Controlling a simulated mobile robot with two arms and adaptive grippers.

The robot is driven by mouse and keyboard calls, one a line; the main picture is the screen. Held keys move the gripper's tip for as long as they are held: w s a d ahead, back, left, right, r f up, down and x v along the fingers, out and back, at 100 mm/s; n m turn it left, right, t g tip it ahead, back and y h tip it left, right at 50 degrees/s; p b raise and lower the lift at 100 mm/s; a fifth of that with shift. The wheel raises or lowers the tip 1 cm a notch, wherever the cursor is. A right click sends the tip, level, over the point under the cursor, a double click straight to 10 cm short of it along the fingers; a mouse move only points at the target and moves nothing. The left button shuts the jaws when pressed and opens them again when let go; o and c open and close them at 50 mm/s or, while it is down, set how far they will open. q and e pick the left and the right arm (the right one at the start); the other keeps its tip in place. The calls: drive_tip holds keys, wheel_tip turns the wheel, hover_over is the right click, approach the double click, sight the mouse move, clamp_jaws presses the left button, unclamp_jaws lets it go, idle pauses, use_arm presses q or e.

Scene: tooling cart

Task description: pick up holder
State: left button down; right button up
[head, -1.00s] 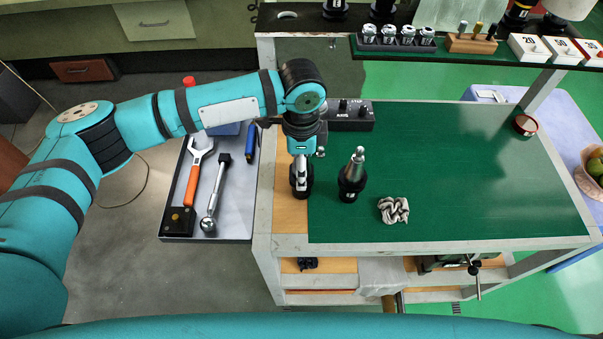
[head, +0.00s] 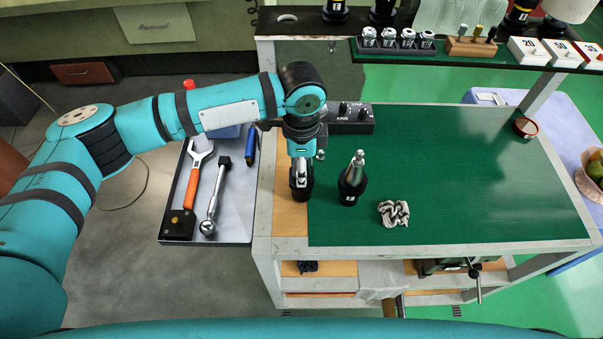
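The holder (head: 352,182) is a black tool holder with a silver tapered top. It stands upright on the green mat near the front left of the cart in the head view. My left gripper (head: 301,190) points down just left of the holder, over the wooden strip at the cart's left edge. A small gap shows between them. The gripper is seen from above, so its fingers and anything between them are hard to make out. My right gripper is not in view.
A crumpled cloth (head: 394,213) lies right of the holder. A black control box (head: 350,118) sits behind it. A side tray (head: 234,222) with a wrench and other tools hangs at the left. A shelf with collets and boxes spans the back. The mat's right half is mostly clear.

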use_arm(q)
drive_tip(key=shift+r, duration=0.2)
drive_tip(key=shift+r+b, duration=0.8)
drive_tip(key=shift+r, duration=0.85)
drive_tip(key=s+a+r+b, duration=0.1)
drive_tip(key=s+a+b, duration=0.2)
drive_tip(key=s, duration=1.2)
drive_tip(key=shift+s+a+r, duration=0.2)
drive_tip(key=shift+s+a, duration=0.05)
drive_tip(key=shift+a, duration=0.2)
drive_tip(key=shift+r, duration=0.1)
wheel_tip(320, 180, up, 7)
drive_tip(key=p, duration=0.9)
drive_tip(key=shift+r, duration=0.15)
